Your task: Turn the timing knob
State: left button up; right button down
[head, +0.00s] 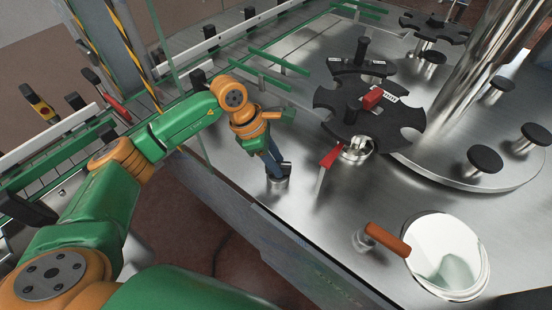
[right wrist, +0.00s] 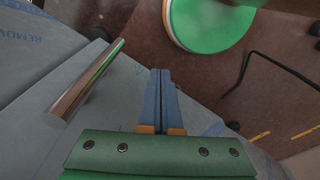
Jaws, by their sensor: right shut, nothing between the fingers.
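My left gripper (head: 277,174) reaches down onto the steel deck, its blue fingers pointing at a small silver round fitting (head: 279,181). This fitting may be the timing knob; its top is largely hidden by the fingers. I cannot tell whether the fingers grip it or are parted. To its right, a red lever (head: 330,157) stands by a silver hub below the black star wheel (head: 411,116). My right gripper (right wrist: 161,72) shows only in the right wrist view, its two blue fingers together and empty, in front of a dark reddish floor.
A film-covered panel (right wrist: 30,60) with a silver bar handle (right wrist: 88,82) is left of my right gripper. In the head view, an orange handle (head: 387,239) and a round shiny opening (head: 447,255) are at the deck's front. Conveyor rails (head: 45,155) run at left, near clear guard panels.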

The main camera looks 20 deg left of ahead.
pick_arm(q)
grip_shut()
jog(key=n+t+b, duration=0.1)
jog(key=n+b, duration=0.1)
jog(key=n, duration=0.1)
jog(key=shift+f, duration=0.2)
jog(key=n+t+y+b, duration=0.1)
jog(key=n+b, duration=0.1)
jog(key=shift+s+n, duration=0.1)
jog(key=shift+n, duration=0.2)
jog(key=n+b, duration=0.2)
jog(key=n, duration=0.1)
jog(key=shift+d+t+y+b, duration=0.15)
jog(key=shift+t+y+b, duration=0.15)
jog(key=shift+t+y, duration=0.1)
jog(key=shift+s+r+n+y+b, duration=0.15)
jog(key=shift+n+y+b, duration=0.15)
jog(key=shift+n+b, duration=0.45)
jog(key=shift+n, duration=0.35)
